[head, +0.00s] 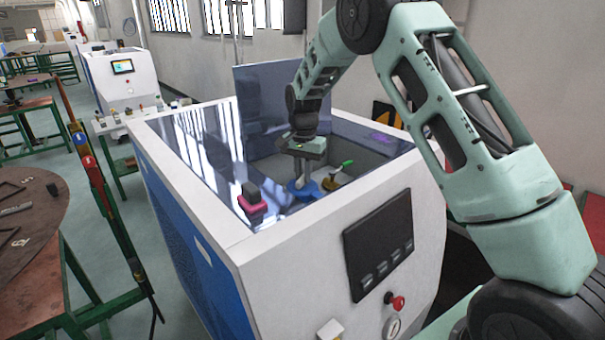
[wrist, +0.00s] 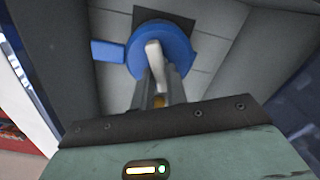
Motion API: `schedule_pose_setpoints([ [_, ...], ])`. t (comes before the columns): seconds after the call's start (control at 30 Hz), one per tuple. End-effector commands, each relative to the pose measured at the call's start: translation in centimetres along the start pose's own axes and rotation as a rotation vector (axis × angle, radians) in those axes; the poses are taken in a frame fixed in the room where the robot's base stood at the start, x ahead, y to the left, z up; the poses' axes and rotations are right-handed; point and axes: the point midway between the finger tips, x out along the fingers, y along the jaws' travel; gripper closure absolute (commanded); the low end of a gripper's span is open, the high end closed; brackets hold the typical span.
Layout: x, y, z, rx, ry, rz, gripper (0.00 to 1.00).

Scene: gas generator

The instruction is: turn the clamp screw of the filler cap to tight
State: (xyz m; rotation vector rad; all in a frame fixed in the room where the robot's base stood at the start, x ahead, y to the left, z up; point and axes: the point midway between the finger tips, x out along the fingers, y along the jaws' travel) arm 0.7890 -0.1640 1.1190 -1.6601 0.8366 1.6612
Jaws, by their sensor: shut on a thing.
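The blue filler cap (wrist: 176,42) lies below my gripper inside the open bay of the machine, with a blue tab (wrist: 107,51) sticking out on its left in the wrist view. It also shows in the head view (head: 301,190). The pale clamp screw handle (wrist: 154,54) stands over the middle of the cap. My gripper (wrist: 159,88) is shut on the clamp screw, with its fingers on either side of the handle. In the head view my gripper (head: 304,168) reaches down into the bay. The fingertips partly hide the screw, and its tightness cannot be told.
The white and blue machine (head: 205,240) surrounds the bay, with a raised lid (head: 262,95) behind. A yellowish part with a green handle (head: 345,165) is close to the right of the cap. A black and pink object (head: 252,205) stands on the top near the front left.

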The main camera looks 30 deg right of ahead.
Motion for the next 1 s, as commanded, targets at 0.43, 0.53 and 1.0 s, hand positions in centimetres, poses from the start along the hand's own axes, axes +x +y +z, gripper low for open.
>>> schedule_pose_setpoints([
  [0.43,-0.15,0.17,-0.05,0.338,0.003,-0.003,1.00],
  [0.53,-0.14,0.22,-0.07,0.385,0.004,-0.003,1.00],
  [1.0,-0.10,0.30,-0.07,0.463,0.003,-0.003,1.00],
])
